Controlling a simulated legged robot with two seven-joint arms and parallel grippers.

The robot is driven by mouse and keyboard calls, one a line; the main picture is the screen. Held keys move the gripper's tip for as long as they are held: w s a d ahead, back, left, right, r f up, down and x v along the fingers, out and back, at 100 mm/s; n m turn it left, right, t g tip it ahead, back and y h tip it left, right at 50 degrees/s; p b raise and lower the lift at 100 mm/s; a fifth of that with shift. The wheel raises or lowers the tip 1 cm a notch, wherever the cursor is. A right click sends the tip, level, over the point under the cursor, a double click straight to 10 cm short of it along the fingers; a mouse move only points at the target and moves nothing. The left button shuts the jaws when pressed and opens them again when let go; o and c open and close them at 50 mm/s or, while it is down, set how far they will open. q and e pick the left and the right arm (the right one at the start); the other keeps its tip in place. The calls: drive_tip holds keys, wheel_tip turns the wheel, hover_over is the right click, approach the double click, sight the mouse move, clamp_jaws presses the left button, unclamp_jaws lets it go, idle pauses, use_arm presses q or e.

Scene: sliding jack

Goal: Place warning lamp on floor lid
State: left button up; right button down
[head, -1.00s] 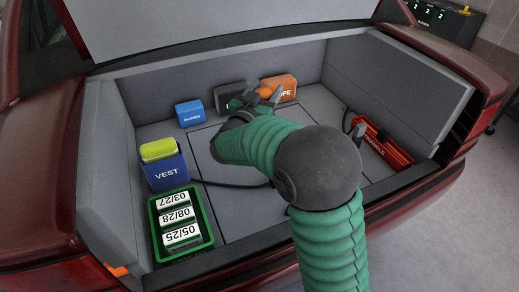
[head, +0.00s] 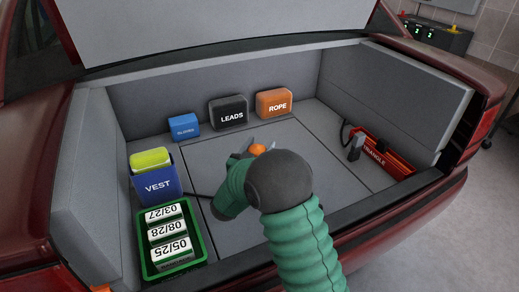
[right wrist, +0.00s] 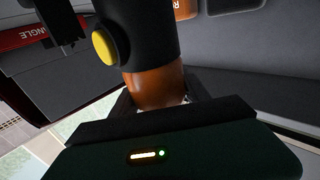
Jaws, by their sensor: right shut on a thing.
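The warning lamp is held in my right gripper (head: 246,146). Its orange part (head: 257,149) shows between the fingers in the head view, low over the middle of the trunk. In the right wrist view the lamp has an orange end (right wrist: 155,88) between the fingers and a black body (right wrist: 138,40) with a yellow button (right wrist: 104,47). The floor lid (head: 318,160) is the grey panel in the trunk floor under my right arm, which hides part of it. I cannot tell whether the lamp touches the lid. My left gripper is not in view.
Blue gloves box (head: 184,126), black leads box (head: 229,112) and orange rope box (head: 274,103) stand at the back. Vest bin (head: 157,184) and green crate (head: 199,245) are left. Red triangle box (head: 388,155) is right, beside a dark upright piece (head: 356,147).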

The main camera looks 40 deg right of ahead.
drive_tip(key=c, duration=0.5)
unclamp_jaws()
drive_tip(key=p+v, duration=0.3)
drive_tip(key=v, duration=0.9)
drive_tip(key=shift+r, duration=0.1)
